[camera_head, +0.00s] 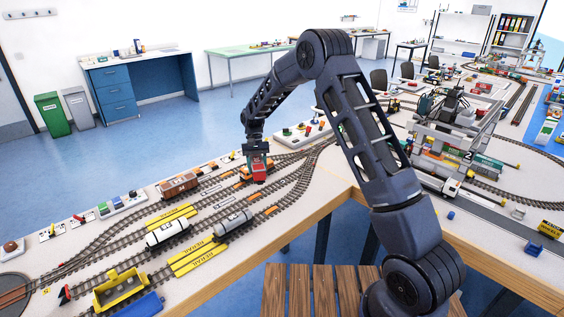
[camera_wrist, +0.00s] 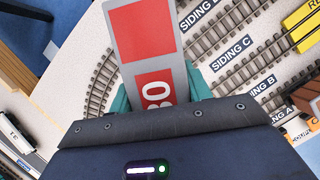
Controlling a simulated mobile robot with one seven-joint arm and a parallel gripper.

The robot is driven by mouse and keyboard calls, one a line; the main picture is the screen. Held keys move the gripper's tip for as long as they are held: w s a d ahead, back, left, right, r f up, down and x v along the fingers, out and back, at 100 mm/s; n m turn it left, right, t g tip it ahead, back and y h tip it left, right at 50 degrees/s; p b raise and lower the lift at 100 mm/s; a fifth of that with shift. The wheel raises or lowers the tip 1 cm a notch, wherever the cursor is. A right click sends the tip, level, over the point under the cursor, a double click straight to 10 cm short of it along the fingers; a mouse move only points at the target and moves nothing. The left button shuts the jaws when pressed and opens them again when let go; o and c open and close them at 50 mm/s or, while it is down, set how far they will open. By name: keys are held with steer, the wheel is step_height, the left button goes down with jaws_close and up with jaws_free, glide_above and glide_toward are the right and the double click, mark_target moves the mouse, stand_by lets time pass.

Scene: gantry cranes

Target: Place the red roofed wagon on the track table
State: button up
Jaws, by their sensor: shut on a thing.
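The red roofed wagon (camera_head: 259,172) hangs under my gripper (camera_head: 257,154) over the far part of the track table (camera_head: 330,195). In the wrist view its top (camera_wrist: 149,50) shows red panels with grey edges and white figures, partly cut by the upper edge. My gripper (camera_wrist: 160,88) is shut on the wagon, with a teal finger on each side. The wagon's underside and wheels are hidden, so I cannot tell whether it touches the track. Several parallel sidings (camera_wrist: 232,55) lie right of the wagon in the wrist view.
An orange wagon (camera_head: 243,174) is close by the held wagon. Yellow plates (camera_head: 198,258) lie between tracks. Gantry cranes (camera_head: 447,125) stand right.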

steer(key=s+a+n, duration=0.1)
steer(key=s+a, duration=1.4)
steer(key=a, duration=0.1)
glide_above(215, 221)
steer(key=w, duration=0.1)
step_height(215, 221, down, 4)
steer(key=shift+h, duration=0.3)
steer(key=shift+w+a+f, duration=0.1)
steer(key=shift+a+f, duration=0.05)
steer(key=shift+f, duration=1.8)
steer(key=shift+w+a+f, duration=0.1)
steer(key=shift+f, duration=1.8)
steer(key=shift+f, duration=0.5)
steer(key=o, duration=1.2)
